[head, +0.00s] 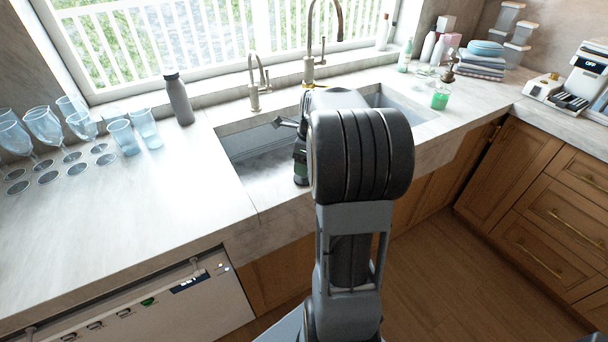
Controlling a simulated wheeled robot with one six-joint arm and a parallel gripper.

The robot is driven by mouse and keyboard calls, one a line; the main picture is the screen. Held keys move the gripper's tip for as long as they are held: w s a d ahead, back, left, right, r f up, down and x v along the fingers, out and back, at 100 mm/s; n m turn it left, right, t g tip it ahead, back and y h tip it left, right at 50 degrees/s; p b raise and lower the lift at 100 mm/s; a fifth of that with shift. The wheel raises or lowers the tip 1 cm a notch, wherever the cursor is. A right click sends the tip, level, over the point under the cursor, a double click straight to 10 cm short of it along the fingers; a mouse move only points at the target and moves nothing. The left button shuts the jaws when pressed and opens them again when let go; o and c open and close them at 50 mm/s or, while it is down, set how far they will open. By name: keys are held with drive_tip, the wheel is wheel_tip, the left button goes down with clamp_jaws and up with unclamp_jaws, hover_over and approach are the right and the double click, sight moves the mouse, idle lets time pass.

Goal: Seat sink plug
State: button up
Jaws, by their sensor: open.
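The sink (262,172) is a rectangular grey basin set in the pale stone counter. Its left part is in view, and a strip of its right part shows beyond my arm. My gripper (284,123) is over the sink, left of my dark wrist, small and partly hidden by my arm. Its jaws are open, and I see nothing held between them. I cannot make out a sink plug or the drain; the middle of the sink is hidden behind my arm.
Two taps, a small one (255,88) and a tall one (312,65), stand behind the sink. A grey bottle (178,98) and several glasses (44,126) stand left. A green soap bottle (440,97) stands right. The front left counter (120,215) is clear.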

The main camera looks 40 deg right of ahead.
drive_tip(key=shift+w+a+f, duration=0.1)
drive_tip(key=shift+w+f, duration=0.05)
drive_tip(key=shift+f, duration=1)
drive_tip(key=c, duration=1)
